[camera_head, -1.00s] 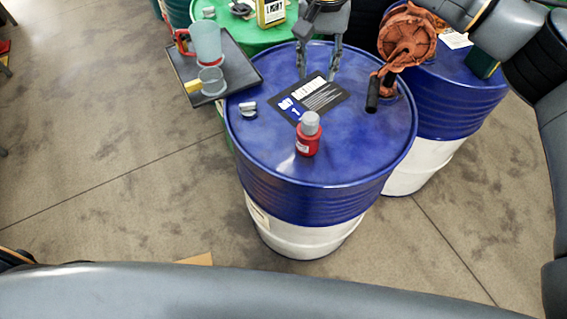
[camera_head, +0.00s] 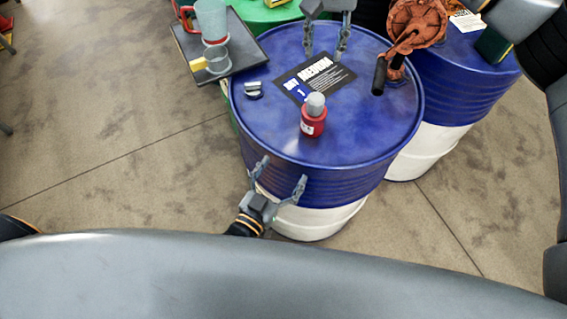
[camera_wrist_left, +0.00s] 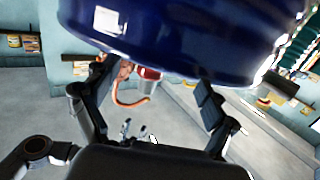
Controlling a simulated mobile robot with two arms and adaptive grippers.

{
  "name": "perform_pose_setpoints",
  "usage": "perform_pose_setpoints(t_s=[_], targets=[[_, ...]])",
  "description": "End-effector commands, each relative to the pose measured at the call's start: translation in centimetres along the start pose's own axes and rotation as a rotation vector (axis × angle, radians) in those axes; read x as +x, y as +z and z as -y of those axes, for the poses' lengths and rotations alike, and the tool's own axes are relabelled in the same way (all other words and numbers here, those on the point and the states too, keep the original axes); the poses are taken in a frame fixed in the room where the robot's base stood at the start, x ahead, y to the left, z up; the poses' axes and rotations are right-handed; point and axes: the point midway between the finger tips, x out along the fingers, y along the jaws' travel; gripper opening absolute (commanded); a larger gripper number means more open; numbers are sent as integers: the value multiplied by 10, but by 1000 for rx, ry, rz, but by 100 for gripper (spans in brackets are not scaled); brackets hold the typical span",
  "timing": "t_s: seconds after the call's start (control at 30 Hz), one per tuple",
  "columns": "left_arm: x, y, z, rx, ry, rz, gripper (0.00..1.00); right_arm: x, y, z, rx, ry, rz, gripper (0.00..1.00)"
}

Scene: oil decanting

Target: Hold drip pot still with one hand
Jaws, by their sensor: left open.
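A clear jug with a red handle (camera_head: 210,20) and a smaller clear cup with a yellow handle (camera_head: 217,59) stand on a dark tray (camera_head: 247,58) at the upper left; I cannot tell which is the drip pot. My left gripper (camera_head: 281,171) is open and empty, low beside the near side of the blue-and-white drum (camera_head: 335,150). In the left wrist view its spread fingers (camera_wrist_left: 157,76) are below the blue drum side (camera_wrist_left: 190,40). My right gripper (camera_head: 325,54) is open, its fingers pointing down over the far part of the drum top.
A second blue drum (camera_head: 465,85) stands behind right.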

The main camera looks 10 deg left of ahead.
Motion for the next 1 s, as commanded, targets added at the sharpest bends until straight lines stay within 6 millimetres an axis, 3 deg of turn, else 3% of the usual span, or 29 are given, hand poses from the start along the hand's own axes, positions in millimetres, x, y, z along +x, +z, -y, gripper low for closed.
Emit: perform_pose_setpoints(t_s=[0.1, 0.33, 0.8, 1.0], targets=[[0, -25, -1, -5, -5, -56, 86, 0, 0, 0, 0, 0, 0, 38], [15, -37, -1, -6, -8, -81, 86, 0, 0, 0, 0, 0, 0, 38], [103, -43, 0, -5, -7, -79, 86, 0, 0, 0, 0, 0, 0, 38], [128, -44, 0, -5, -7, -77, 86, 0, 0, 0, 0, 0, 0, 38]])
